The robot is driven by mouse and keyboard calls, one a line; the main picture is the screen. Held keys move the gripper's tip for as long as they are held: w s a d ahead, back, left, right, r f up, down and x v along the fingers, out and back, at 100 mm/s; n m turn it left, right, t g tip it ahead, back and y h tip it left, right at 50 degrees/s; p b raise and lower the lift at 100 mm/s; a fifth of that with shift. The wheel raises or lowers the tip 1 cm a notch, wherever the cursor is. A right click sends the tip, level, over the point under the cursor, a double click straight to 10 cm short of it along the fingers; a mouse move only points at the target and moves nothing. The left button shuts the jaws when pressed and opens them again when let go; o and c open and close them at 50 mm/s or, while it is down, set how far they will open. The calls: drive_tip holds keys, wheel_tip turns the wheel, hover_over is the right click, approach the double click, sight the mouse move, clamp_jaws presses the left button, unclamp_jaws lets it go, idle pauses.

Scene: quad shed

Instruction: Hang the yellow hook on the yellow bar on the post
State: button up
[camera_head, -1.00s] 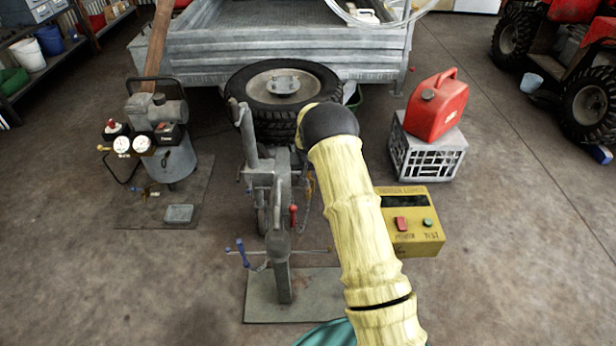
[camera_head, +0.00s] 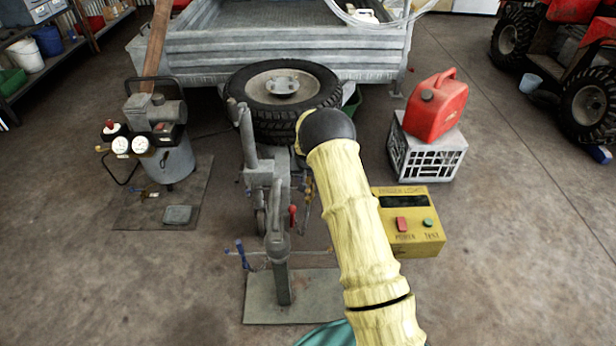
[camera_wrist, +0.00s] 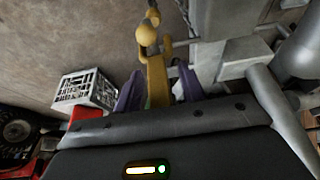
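In the wrist view a yellow piece, which looks like the hook (camera_wrist: 157,80), stands between the two purple fingers of my gripper (camera_wrist: 158,92). The fingers sit close on both sides of it and appear shut on it. Rounded yellow knobs (camera_wrist: 147,34) show at its far end; I cannot tell whether they belong to the hook or to the yellow bar. A grey post (camera_wrist: 212,35) stands just to the right, with a thin grey rod reaching toward the knobs. In the head view the grey post (camera_head: 281,270) rises from a floor plate; my yellow arm hides the gripper.
A yellow box (camera_head: 408,245) with buttons sits right of the post. A crate (camera_head: 427,160) carries a red fuel can (camera_head: 437,108). A compressor (camera_head: 165,150) stands left, and a trailer (camera_head: 275,55) with a tyre (camera_head: 283,95) is behind. Open floor lies in front on both sides.

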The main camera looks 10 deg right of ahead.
drive_tip(key=p+v, duration=0.4)
drive_tip(key=v, duration=1.3)
drive_tip(key=shift+a+r, duration=0.2)
drive_tip(key=shift+a, duration=0.05)
drive_tip(key=s+r, duration=0.3)
drive_tip(key=s, duration=0.7)
drive_tip(key=s+r+n+g, duration=0.1)
drive_tip(key=s+r, duration=0.1)
drive_tip(key=s, duration=0.9)
drive_tip(key=s+d+r+n+y, duration=0.1)
drive_tip(key=s+r, duration=0.2)
drive_tip(key=s, duration=0.7)
drive_tip(key=shift+s+r+g, duration=0.15)
drive_tip(key=shift+r+g, duration=0.2)
drive_tip(key=shift+g, duration=0.05)
